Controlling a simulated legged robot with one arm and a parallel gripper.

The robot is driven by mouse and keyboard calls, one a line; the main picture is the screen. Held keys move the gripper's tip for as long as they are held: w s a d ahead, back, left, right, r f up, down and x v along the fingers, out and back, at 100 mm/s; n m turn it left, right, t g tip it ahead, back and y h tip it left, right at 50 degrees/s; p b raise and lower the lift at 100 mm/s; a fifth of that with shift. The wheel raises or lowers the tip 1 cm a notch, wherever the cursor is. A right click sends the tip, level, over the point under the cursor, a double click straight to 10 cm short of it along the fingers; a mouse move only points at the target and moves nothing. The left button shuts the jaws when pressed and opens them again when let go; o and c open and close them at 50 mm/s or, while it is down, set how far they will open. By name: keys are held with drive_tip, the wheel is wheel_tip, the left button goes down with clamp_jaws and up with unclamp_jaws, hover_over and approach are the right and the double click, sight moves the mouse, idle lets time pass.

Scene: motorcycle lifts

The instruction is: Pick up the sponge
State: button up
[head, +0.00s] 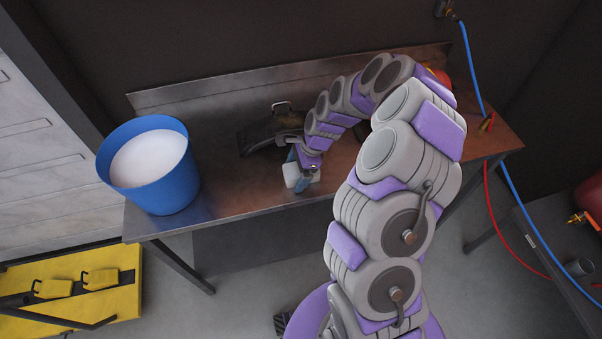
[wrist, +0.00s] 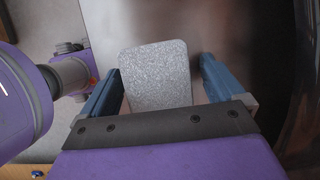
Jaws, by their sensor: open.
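The sponge (head: 292,176) is a small pale block lying on the metal workbench (head: 230,205), near its front edge. In the wrist view the sponge (wrist: 157,75) is a light grey, speckled, rounded rectangle. My gripper (head: 298,170) is over the sponge at the bench. In the wrist view my gripper (wrist: 158,75) is open, with one blue finger on each side of the sponge. Gaps show between the sponge and both fingers, the left one narrower near the finger's base. The sponge's near end is hidden behind the gripper's dark front plate.
A blue bucket (head: 170,195) with pale contents stands at the bench's left end. A dark object (head: 262,135) sits behind my gripper. A red object (head: 441,77) is partly hidden behind my arm. Blue and red hoses (head: 525,225) hang at right. Bare bench lies between bucket and sponge.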

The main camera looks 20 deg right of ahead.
drive_tip(key=shift+a, duration=0.15)
drive_tip(key=shift+d, duration=0.55)
drive_tip(key=shift+c, duration=1.2)
drive_tip(key=shift+a, duration=0.3)
drive_tip(key=c, duration=0.9)
drive_tip(key=shift+o, duration=0.2)
drive_tip(key=shift+d, duration=0.1)
